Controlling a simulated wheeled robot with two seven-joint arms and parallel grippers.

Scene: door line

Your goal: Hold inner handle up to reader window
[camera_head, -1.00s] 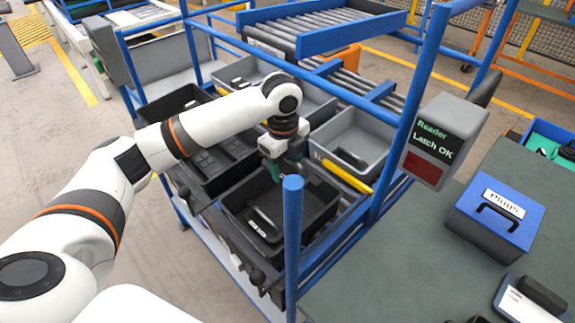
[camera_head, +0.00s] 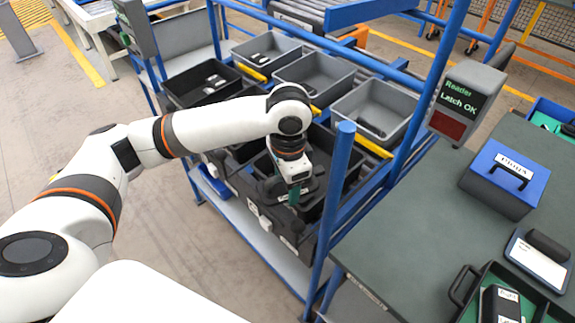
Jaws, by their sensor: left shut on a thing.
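My left gripper (camera_head: 293,197) points down at the near black bin (camera_head: 330,150), its fingertips low by the bin's near side. It is shut on a dark part, which I take to be an inner handle; the part is mostly hidden and blends with the black bin. The reader (camera_head: 468,95) is a grey box on the blue frame to the right, its screen showing "Reader" and "Latch OK". Its dark red window (camera_head: 446,125) is below the screen. The gripper is well left of the window and lower. My right gripper is out of view.
A blue post (camera_head: 335,200) rises just right of my left gripper. Grey bins (camera_head: 375,112) and a black bin (camera_head: 190,85) with parts stand behind. On the green bench (camera_head: 420,205) at right are a blue-lidded box (camera_head: 508,170) and a green tray (camera_head: 490,270).

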